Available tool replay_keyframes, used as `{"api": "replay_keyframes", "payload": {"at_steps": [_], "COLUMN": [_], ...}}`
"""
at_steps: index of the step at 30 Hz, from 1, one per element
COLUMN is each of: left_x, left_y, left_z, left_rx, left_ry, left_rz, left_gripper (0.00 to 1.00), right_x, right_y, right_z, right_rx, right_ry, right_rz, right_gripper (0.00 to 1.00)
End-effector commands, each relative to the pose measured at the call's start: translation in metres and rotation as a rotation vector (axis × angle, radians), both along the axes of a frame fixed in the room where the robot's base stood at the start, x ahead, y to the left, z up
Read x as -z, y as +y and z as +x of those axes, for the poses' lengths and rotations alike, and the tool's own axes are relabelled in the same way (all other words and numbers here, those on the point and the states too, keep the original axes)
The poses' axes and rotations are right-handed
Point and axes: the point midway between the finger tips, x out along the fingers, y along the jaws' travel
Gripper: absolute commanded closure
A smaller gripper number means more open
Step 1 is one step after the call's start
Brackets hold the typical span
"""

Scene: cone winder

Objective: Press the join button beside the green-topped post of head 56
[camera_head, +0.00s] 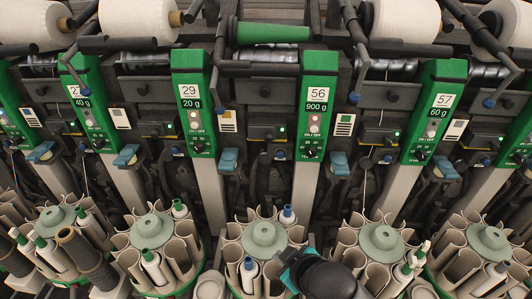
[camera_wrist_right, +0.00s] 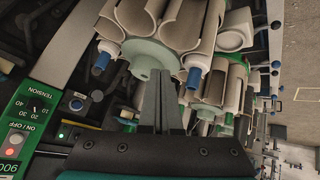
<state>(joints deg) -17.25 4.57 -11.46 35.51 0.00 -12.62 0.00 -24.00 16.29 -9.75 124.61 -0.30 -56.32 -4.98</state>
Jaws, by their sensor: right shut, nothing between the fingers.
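A dark box with a green light (camera_head: 265,132) sits just left of this post, and the box (camera_wrist_right: 92,143) also shows in the wrist view. I cannot tell which part is the join button. My right gripper (camera_wrist_right: 167,98) is shut and empty; in the head view (camera_head: 288,262) it is low, below the post, fingertips unclear. My left gripper is not in view.
Round magazines of pale tubes (camera_head: 263,235) line the front, close around my right gripper. Similar green posts of head 29 (camera_head: 190,100) and head 57 (camera_head: 436,105) stand either side. Yarn cones (camera_head: 405,18) and dark arms hang above. A teal lever (camera_head: 340,164) juts out right of post 56.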

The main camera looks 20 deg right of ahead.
Motion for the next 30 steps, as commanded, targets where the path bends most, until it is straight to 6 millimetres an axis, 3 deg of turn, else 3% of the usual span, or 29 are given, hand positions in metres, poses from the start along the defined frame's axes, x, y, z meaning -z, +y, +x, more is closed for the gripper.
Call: {"api": "replay_keyframes", "payload": {"at_steps": [3,15,30], "left_x": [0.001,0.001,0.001], "left_y": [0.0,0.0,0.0], "left_z": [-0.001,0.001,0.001], "left_rx": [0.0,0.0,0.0], "left_ry": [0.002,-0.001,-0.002], "left_rz": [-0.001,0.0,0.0], "left_gripper": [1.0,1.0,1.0], "right_x": [0.007,-0.005,-0.038], "right_y": [-0.005,-0.023,-0.058], "right_z": [0.022,0.086,0.133], "right_rx": [-0.049,-0.216,-0.418], "right_ry": [-0.078,-0.377,-0.719], "right_rz": [-0.031,-0.127,-0.251], "right_gripper": [1.0,1.0,1.0]}}
